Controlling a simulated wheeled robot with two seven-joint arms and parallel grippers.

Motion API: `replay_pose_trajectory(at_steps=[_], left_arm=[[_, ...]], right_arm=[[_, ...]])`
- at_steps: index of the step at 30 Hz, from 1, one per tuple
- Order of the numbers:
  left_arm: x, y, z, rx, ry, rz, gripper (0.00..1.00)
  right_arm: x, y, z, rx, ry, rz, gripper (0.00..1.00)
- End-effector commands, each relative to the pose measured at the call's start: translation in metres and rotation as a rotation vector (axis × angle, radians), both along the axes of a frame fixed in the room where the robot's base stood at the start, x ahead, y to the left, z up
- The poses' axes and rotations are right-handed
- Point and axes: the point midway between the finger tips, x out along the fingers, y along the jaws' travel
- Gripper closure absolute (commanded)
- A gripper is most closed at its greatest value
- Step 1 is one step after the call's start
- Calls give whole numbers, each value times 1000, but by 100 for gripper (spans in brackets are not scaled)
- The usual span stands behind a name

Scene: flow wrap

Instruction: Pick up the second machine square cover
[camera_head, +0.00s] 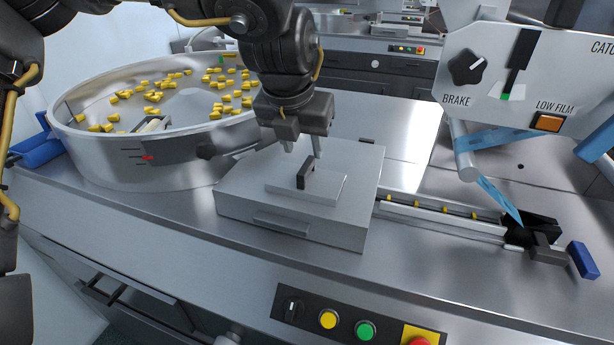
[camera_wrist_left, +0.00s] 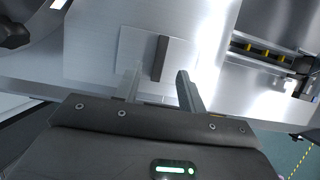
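A flat square cover (camera_head: 325,190) lies on top of a grey metal box (camera_head: 235,203) in the middle of the bench. A dark upright handle (camera_head: 305,174) stands on the cover. My left gripper (camera_head: 303,149) is above the handle with its fingers apart and nothing between them. In the left wrist view the cover (camera_wrist_left: 187,60) and its handle (camera_wrist_left: 160,58) lie beyond the open fingers of my left gripper (camera_wrist_left: 160,88), apart from them. My right gripper is not visible.
A round metal bowl (camera_head: 95,165) with several yellow pieces stands at the left. A conveyor channel (camera_head: 440,220) runs right from the box. A machine panel (camera_head: 530,85) hangs at the right. Buttons (camera_head: 365,328) line the front.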

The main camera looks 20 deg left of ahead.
Motion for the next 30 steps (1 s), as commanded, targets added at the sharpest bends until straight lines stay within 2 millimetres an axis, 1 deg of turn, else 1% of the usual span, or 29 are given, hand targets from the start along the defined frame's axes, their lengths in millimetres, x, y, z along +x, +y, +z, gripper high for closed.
replay_pose_trajectory(at_steps=[1, 3, 5, 7, 8, 10, 11, 13, 16, 19, 24, 26, 30], left_arm=[[1, 0, -1, 0, 0, 0, 60], [1, 0, -2, 0, -1, 0, 60], [1, 0, -3, 0, 0, 0, 60], [4, 0, -9, 2, 1, 1, 60], [5, 0, -13, 2, 2, 1, 60], [9, 0, -23, 2, 2, 1, 60], [11, 0, -27, 2, 2, 1, 60], [15, 0, -37, 1, 1, 0, 60], [19, -1, -46, 0, 0, 0, 60], [20, -1, -49, 0, -2, 0, 60], [20, -1, -49, 0, -2, 0, 60], [20, -1, -49, 0, -2, 0, 67], [20, -1, -49, 0, -2, 0, 85]], right_arm=[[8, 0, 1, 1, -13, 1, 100], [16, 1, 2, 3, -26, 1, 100], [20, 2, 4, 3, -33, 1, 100], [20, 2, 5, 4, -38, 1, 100], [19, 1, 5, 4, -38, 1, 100], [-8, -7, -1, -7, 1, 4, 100], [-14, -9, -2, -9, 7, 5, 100], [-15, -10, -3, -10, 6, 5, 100], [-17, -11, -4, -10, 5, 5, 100], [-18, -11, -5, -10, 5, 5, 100], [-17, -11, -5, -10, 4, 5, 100], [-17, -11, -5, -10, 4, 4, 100], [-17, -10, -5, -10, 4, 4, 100]])
